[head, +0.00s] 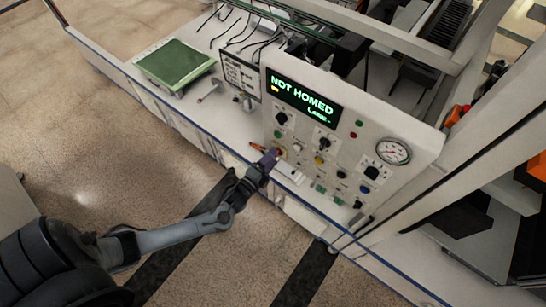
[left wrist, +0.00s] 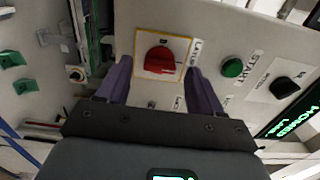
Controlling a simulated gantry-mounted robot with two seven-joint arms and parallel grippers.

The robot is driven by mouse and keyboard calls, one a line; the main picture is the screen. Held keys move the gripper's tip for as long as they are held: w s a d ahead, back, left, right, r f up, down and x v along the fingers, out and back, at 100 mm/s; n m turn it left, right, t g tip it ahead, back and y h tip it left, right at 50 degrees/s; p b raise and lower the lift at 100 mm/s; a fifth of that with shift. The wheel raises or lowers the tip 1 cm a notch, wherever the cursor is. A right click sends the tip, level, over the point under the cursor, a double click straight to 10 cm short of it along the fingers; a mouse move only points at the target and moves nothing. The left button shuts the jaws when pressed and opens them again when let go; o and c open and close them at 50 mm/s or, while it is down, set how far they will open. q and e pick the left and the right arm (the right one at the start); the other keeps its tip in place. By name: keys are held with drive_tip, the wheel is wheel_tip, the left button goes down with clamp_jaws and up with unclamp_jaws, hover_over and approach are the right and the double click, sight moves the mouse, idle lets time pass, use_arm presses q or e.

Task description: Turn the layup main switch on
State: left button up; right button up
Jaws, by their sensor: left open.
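The layup main switch (left wrist: 160,60) is a red rotary knob on a white, yellow-edged plate, seen in the left wrist view. Part of a label starting "LAYUP" stands beside it. My left gripper (head: 270,160) is at the lower left of the control panel (head: 310,125) in the head view and mostly covers the switch there. In the left wrist view its purple fingers (left wrist: 159,66) are open, one on each side of the red knob, with gaps between. I cannot tell how far the tips reach around it. My right gripper is not in view.
The panel display (head: 303,101) reads "NOT HOMED". A green START button (left wrist: 232,67) and a black selector (left wrist: 286,86) sit beside the switch. A pressure gauge (head: 393,151) is at the panel's right. A green pad (head: 175,63) lies on the table at left.

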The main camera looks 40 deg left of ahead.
use_arm(q)
drive_tip(key=s, duration=0.9)
drive_tip(key=shift+d+b, duration=0.3)
drive_tip(key=shift+b, duration=0.15)
drive_tip(key=shift+s, duration=0.1)
drive_tip(key=s+d+r+n+g+p, duration=0.2)
drive_tip(key=d+r+n+g+p, duration=0.55)
drive_tip(key=r, duration=0.65)
drive_tip(key=s+d+r+n+g+h, duration=0.1)
drive_tip(key=s+d+n+g, duration=0.1)
drive_tip(key=s+n+g, duration=0.5)
drive_tip(key=s+n, duration=0.1)
drive_tip(key=s, duration=0.3)
drive_tip(key=shift+s+d+p, duration=0.35)
drive_tip(key=shift+s+d, duration=0.05)
